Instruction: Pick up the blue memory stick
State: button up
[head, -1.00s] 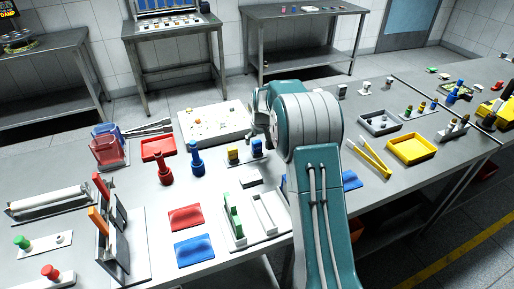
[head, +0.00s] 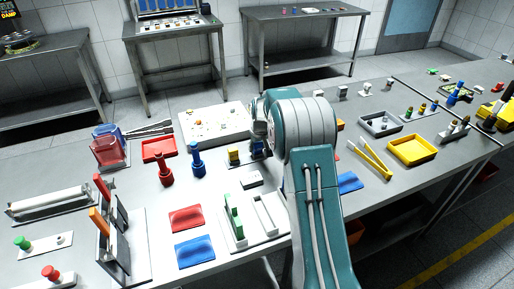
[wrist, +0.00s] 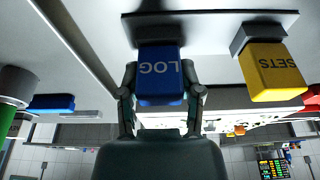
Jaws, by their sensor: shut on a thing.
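The blue memory stick (wrist: 160,88), labelled LOG, shows in the middle of the wrist view, which is upside down. My gripper (wrist: 160,72) has a finger on each side of it and is shut on it.
A white board (head: 212,122) lies behind the sticks. Blue and red bottles (head: 197,160) stand to the left. A white fixture with a green part (head: 234,215) is in front. Yellow tongs (head: 371,160) and a yellow tray (head: 412,148) lie to the right.

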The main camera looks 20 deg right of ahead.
jog(key=v, duration=0.4)
jog(key=shift+w+a+r, duration=0.1)
jog(key=shift+w+a, duration=0.1)
jog(key=shift+w, duration=0.1)
jog(key=s+a+r, duration=0.6)
jog(key=s+r, duration=0.3)
jog(key=s, duration=0.2)
jog(key=shift+s+a, duration=0.3)
jog(key=shift+a, duration=0.05)
jog(key=o, duration=0.4)
grip_shut()
